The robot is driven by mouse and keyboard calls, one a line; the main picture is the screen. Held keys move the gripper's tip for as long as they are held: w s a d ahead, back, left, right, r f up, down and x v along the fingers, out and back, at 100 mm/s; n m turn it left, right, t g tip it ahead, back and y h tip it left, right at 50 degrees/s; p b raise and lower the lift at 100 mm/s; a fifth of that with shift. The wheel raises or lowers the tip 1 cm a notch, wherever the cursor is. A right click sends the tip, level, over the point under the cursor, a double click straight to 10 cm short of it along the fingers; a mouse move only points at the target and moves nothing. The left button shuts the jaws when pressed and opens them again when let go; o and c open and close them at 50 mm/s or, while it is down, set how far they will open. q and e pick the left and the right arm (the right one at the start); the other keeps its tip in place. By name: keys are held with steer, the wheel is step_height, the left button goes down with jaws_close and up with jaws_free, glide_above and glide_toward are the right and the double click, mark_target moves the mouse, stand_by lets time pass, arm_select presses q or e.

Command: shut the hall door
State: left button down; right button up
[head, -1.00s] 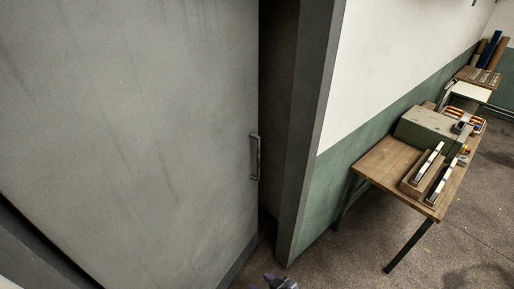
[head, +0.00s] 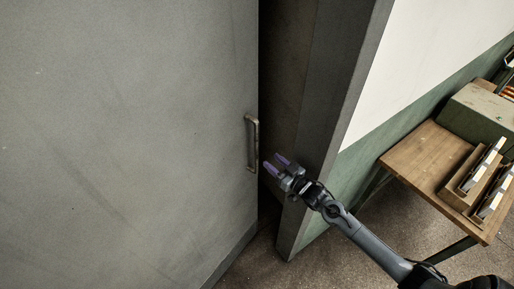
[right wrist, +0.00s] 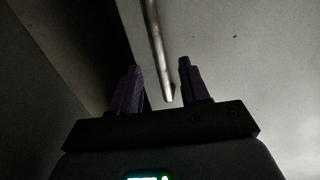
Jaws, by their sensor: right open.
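The hall door (head: 130,130) is a large grey panel filling the left of the head view. It stands ajar, with a dark gap between its right edge and the door frame (head: 345,85). A metal bar handle (head: 252,145) is fixed upright near that edge. My right gripper (head: 275,163) is open and empty, just right of the handle's lower end, with its purple fingers pointing toward it. In the right wrist view the handle (right wrist: 157,50) hangs down between the two open fingers (right wrist: 158,82); I cannot tell whether they touch it. My left gripper is not in view.
A wooden table (head: 425,160) stands right of the door frame, holding a grey-green box (head: 478,112) and wooden trays (head: 480,185) with light strips. A green and white wall runs behind it. The floor (head: 330,262) below the door is bare.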

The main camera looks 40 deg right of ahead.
mark_target(258, 148)
steer(key=w, duration=1)
steer(key=shift+w+r, duration=0.2)
jaws_close()
steer(key=shift+p, duration=0.3)
